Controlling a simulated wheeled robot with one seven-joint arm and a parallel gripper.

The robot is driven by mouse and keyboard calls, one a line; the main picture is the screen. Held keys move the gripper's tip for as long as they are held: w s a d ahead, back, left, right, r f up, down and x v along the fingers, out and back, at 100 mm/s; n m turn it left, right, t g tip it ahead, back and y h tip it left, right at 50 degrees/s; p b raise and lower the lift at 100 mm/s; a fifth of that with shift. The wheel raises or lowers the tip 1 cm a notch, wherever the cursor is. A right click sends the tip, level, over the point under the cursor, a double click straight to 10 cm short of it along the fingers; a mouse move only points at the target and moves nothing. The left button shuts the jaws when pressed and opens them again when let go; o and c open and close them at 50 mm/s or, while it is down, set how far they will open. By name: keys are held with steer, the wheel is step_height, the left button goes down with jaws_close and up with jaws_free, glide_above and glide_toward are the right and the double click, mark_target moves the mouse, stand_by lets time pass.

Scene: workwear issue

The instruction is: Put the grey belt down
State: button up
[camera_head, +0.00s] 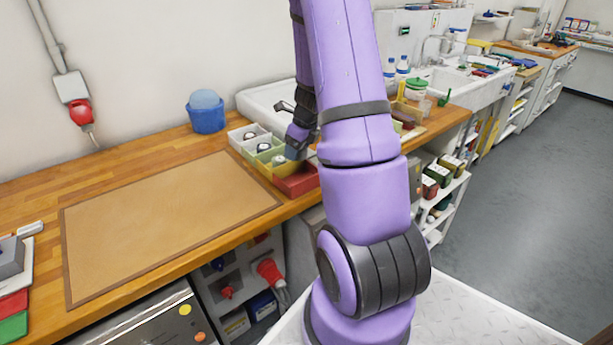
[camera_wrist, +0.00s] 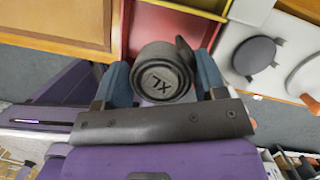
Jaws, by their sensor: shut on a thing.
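The grey belt (camera_wrist: 165,74) is a dark roll with "XL" on its end, between the two blue fingers of my gripper (camera_wrist: 163,80) in the wrist view. A loose end sticks up at its right. My gripper is shut on it, over or just beside the red compartment (camera_wrist: 172,32). In the head view my gripper (camera_head: 297,150) is at the row of bins, by the red bin (camera_head: 298,184); the belt cannot be made out there. The red bin's visible floor looks empty.
A white bin (camera_head: 236,138) and a green bin (camera_head: 252,156) hold small rolled items. A brown mat (camera_head: 160,220) lies clear on the wooden worktop (camera_head: 110,165). A blue tub (camera_head: 206,117) stands behind. A white basin (camera_head: 262,98) is at the back.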

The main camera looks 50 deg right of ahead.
glide_above(296, 181)
steer(key=s, duration=0.1)
step_height(296, 181, down, 5)
steer(key=shift+d+f, duration=0.1)
steer(key=shift+d, duration=0.05)
steer(key=shift+f, duration=2.25)
steer(key=shift+f, duration=0.15)
steer(key=o, duration=1.1)
steer(key=shift+c, duration=0.2)
